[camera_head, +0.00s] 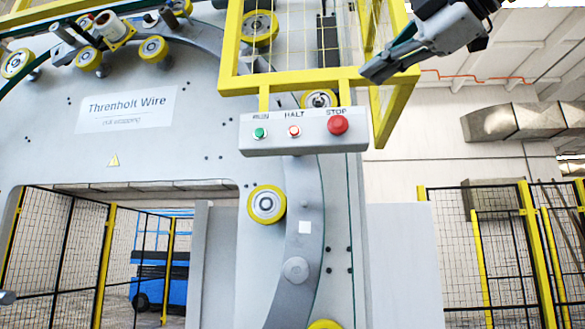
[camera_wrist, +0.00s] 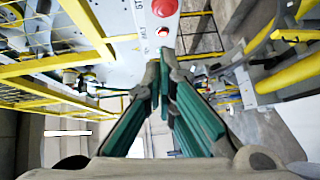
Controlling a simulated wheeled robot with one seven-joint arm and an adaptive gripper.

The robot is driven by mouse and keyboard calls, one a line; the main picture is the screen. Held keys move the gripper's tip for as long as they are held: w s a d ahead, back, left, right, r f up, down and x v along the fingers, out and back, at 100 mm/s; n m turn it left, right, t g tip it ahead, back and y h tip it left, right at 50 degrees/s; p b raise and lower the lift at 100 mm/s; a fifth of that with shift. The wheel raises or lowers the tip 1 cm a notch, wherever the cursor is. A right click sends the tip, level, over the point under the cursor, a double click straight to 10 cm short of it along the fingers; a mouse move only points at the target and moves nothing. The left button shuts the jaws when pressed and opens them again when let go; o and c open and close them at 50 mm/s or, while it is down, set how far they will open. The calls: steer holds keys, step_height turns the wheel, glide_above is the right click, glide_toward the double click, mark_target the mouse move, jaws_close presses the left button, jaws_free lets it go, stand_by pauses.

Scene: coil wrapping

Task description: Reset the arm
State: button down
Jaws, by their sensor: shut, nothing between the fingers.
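My gripper (camera_head: 374,72) is at the upper right in the head view, in front of the yellow guard frame and above the control box. It shows in the wrist view (camera_wrist: 164,70) with its green-padded fingers brought together and nothing held between them. My gripper is apart from the buttons in the head view. In the wrist view the STOP button (camera_wrist: 165,7) lies beyond the fingertips.
The yellow guard frame (camera_head: 320,77) stands close behind and left of my gripper. The grey wrapping machine (camera_head: 190,150) with yellow rollers (camera_head: 266,204) fills the left and centre. Black mesh fences (camera_head: 495,240) stand at the lower right. Open space lies right of the box.

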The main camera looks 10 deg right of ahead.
steer(key=shift+s+d, duration=0.15)
steer(key=shift+s, duration=0.35)
steer(key=shift+w, duration=0.1)
step_height(320, 180, down, 27)
steer(key=w+m+g+h, duration=0.25)
steer(key=m+g, duration=0.25)
steer(key=m, duration=0.7)
steer(key=s+f+m+g+h, duration=0.1)
steer(key=s+f+m, duration=0.2)
steer(key=f, duration=0.7)
steer(key=s+a+f+m+g+h, duration=0.1)
steer(key=s+f+m+g, duration=0.1)
steer(key=f, duration=0.8)
steer(key=s+f+m+g+h, duration=0.2)
steer(key=s+f+m, duration=0.2)
steer(key=f, duration=0.6)
steer(key=shift+s+a+f+m, duration=0.25)
steer(key=shift+s+a+m, duration=0.1)
steer(key=shift+s, duration=0.55)
